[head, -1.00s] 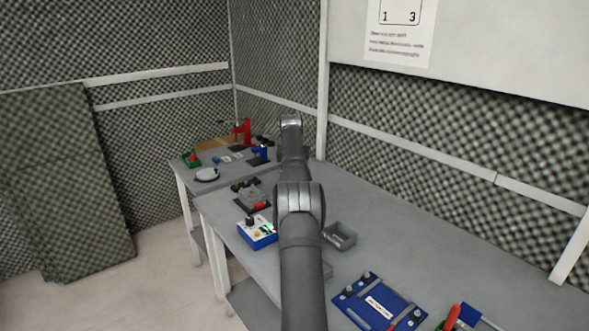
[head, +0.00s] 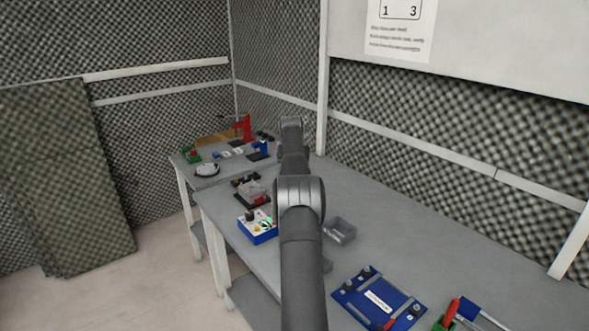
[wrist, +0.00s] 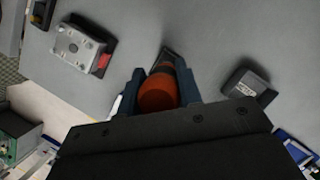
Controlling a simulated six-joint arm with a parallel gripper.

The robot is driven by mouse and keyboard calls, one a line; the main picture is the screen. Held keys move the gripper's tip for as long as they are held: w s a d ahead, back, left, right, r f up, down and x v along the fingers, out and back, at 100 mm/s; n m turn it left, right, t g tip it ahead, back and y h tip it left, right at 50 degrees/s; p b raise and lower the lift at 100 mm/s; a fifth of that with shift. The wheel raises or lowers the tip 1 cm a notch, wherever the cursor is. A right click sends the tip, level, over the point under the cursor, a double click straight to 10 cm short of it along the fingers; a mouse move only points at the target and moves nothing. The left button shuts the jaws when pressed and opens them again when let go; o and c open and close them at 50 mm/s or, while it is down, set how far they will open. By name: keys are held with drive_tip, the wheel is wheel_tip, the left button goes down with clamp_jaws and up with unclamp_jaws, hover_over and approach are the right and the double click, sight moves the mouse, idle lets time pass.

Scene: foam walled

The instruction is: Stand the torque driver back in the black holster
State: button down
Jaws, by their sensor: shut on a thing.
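My gripper (wrist: 160,84) shows in the wrist view, its two dark blue-grey fingers closed on the torque driver (wrist: 158,94). The driver's round orange-red handle end faces the camera, with a black part beyond it. A dark shape with a pale edge (wrist: 169,56) shows just past the driver, over the grey bench. It may be the black holster, but the driver covers most of it. I cannot tell whether the driver touches it or is inside it. In the head view my arm hides the gripper, the driver and any holster.
A blue-white box (head: 258,227) and a grey fixture with a red part (head: 252,193) are on the left. A blue board (head: 379,300) lies nearer. Foam walls stand behind.

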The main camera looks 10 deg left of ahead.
drive_tip(key=shift+f, duration=2.85)
drive_tip(key=c, duration=0.9)
unclamp_jaws()
drive_tip(key=shift+f, duration=0.1)
drive_tip(key=v, duration=1.7)
drive_tip(key=shift+r, duration=0.3)
drive_tip(key=x, duration=1.7)
drive_tip(key=shift+f, duration=0.25)
drive_tip(key=shift+r, duration=0.15)
drive_tip(key=shift+r, duration=0.1)
